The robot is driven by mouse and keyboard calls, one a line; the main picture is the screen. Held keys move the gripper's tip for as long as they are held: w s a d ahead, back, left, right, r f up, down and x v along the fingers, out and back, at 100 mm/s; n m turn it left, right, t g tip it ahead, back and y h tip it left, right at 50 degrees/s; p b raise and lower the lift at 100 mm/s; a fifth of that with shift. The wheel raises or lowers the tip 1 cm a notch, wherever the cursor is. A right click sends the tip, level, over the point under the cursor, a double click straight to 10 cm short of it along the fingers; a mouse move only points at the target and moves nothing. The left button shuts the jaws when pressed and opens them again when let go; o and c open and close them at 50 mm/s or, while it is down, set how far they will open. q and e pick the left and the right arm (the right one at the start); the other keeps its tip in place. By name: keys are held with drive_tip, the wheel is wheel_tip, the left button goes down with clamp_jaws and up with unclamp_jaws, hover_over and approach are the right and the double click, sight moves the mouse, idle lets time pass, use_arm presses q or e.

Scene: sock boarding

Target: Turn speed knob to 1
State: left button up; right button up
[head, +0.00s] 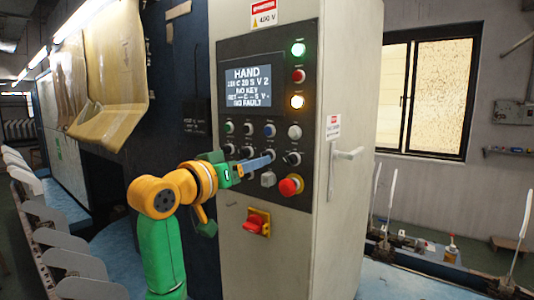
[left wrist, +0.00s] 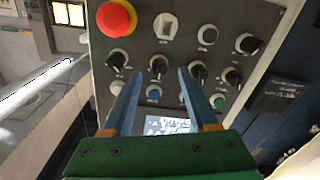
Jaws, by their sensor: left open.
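The control panel (head: 262,100) on the pale cabinet carries a row of black knobs. My left gripper (head: 268,159) is at this row in the head view, its blue fingers reaching in from the left. In the left wrist view the panel appears upside down. There the left gripper (left wrist: 160,70) is open, with one black knob (left wrist: 158,66) showing between its fingertips. I cannot tell whether the fingers touch it. More black knobs (left wrist: 198,70) sit beside it. The knob labels are too small to read, so I cannot tell which is the speed knob. My right gripper is not in view.
A red emergency button (head: 290,186) sits low on the panel, with a red-and-yellow switch (head: 256,222) below. The display (head: 248,89) reads HAND and NO FAULT. A door handle (head: 346,154) stands out on the cabinet's right side. Grey sock boards (head: 60,240) line the lower left.

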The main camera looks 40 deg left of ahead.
use_arm(q)
drive_tip(key=shift+w+r+p, duration=0.5)
drive_tip(key=shift+r+p, duration=0.15)
drive_tip(key=shift+p, duration=0.1)
drive_tip(key=shift+w+a+f, duration=0.1)
drive_tip(key=shift+w+f, duration=0.1)
drive_tip(key=shift+w, duration=0.25)
drive_tip(key=shift+w+a+f, duration=0.1)
drive_tip(key=shift+w+f, duration=0.05)
drive_tip(key=shift+w, duration=0.25)
drive_tip(key=shift+w+f, duration=0.25)
drive_tip(key=shift+w, duration=0.2)
drive_tip(key=shift+s+r, duration=0.1)
drive_tip(key=shift+s, duration=0.1)
clamp_jaws()
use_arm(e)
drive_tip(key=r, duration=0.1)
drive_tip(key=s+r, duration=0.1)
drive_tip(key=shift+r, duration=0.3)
use_arm(q)
drive_tip(key=shift+n, duration=0.4)
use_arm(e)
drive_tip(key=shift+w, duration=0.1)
use_arm(q)
drive_tip(key=n, duration=0.7)
drive_tip(key=shift+r+n, duration=0.1)
drive_tip(key=shift+n, duration=0.5)
